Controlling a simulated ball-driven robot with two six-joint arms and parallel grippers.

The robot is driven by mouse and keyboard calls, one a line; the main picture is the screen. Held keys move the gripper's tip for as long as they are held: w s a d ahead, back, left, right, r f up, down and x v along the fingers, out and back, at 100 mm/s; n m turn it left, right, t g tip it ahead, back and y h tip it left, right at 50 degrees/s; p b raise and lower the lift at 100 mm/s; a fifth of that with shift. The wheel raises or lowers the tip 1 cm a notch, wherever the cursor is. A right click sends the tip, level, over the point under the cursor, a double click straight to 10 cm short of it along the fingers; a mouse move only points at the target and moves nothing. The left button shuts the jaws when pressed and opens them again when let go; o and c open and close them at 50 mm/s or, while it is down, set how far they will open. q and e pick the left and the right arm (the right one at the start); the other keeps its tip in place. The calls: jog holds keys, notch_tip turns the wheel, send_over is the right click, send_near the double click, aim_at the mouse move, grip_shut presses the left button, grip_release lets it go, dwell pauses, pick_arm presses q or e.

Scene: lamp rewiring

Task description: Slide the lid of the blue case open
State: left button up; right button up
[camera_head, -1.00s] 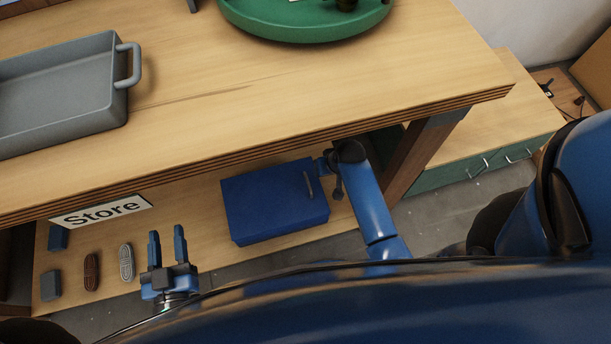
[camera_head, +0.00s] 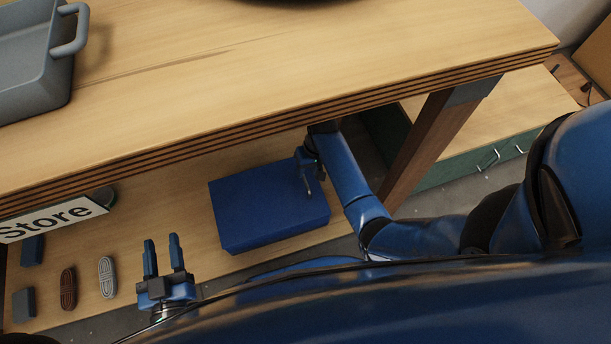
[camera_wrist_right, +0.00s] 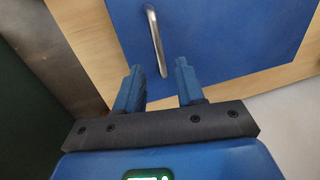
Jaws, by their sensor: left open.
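The blue case (camera_head: 262,212) sits on the lower shelf under the table, its lid on top looking shut. Its silver handle (camera_wrist_right: 156,40) shows in the right wrist view, on the blue lid (camera_wrist_right: 215,35). My right gripper (camera_head: 310,184) is over the right end of the case, by the handle. In the right wrist view its two fingers (camera_wrist_right: 160,80) are apart, with the handle's near end in the gap's direction; I cannot tell whether it is between them. My left gripper (camera_head: 162,245) is open and empty, left of the case and in front of the shelf.
The table top (camera_head: 250,70) overhangs the shelf. A grey tray (camera_head: 40,60) stands on it. Two cord bundles (camera_head: 107,277) and small dark blocks (camera_head: 24,303) lie at the shelf's left. A wooden leg (camera_head: 432,145) stands to the right.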

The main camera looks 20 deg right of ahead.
aim_at(306, 174)
jog(key=shift+a+f+b, duration=0.15)
jog(key=shift+f+b, duration=0.15)
jog(key=shift+f, duration=0.45)
jog(key=shift+a+f+b, duration=0.15)
jog(key=shift+f+b, duration=0.15)
jog(key=shift+f, duration=0.45)
jog(key=shift+c, duration=0.3)
grip_shut()
